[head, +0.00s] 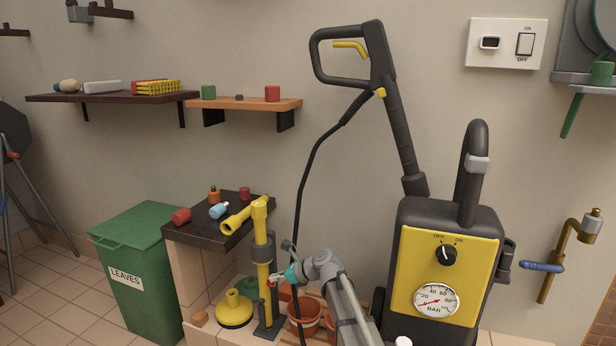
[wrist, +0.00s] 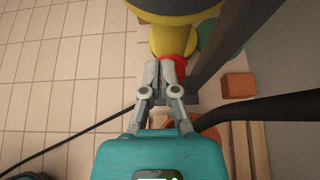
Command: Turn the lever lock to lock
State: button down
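A yellow upright device (head: 264,262) with a dark post and a yellow lever arm (head: 240,218) at its top stands beside the dark-topped counter. A small red part sits low on it, by my gripper (head: 273,281). In the wrist view this red part (wrist: 178,63) shows at the fingertips of my gripper (wrist: 167,68). The fingers are close together. I cannot tell whether they grip the red part or only touch it. Which part is the lever lock is not certain; the red part is the one nearest my fingers.
A yellow round-based piece (head: 234,310) and terracotta pots (head: 304,318) stand close by on the floor. A yellow-black pressure washer (head: 445,265) stands to the right, a green bin (head: 140,265) to the left. A blue-handled tap (head: 543,267) is far right.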

jog(key=shift+s+r, duration=0.1)
jog(key=shift+r, duration=0.2)
jog(key=shift+d, duration=0.1)
jog(key=shift+s+d, duration=0.35)
jog(key=shift+d, duration=0.55)
jog(key=shift+s+d, duration=0.3)
jog(key=shift+d, duration=0.6)
jog(key=shift+s+d, duration=0.35)
jog(key=shift+d, duration=0.55)
jog(key=shift+s+p, duration=0.1)
jog(key=shift+p, duration=0.25)
jog(key=s+d+r+n+g+h+p, duration=0.2)
jog(key=s+d+n+h+p, duration=0.3)
jog(key=s+d+n, duration=0.5)
jog(key=s+d+r+n+g+h+p, duration=0.2)
jog(key=s+d+n+h+p, duration=0.4)
jog(key=s+d+n+p, duration=0.3)
jog(key=shift+s+d+r+n, duration=0.5)
jog(key=shift+s+d+n, duration=0.8)
jog(key=shift+s, duration=0.75)
jog(key=shift+s+a, duration=0.1)
jog(key=shift+a, duration=0.1)
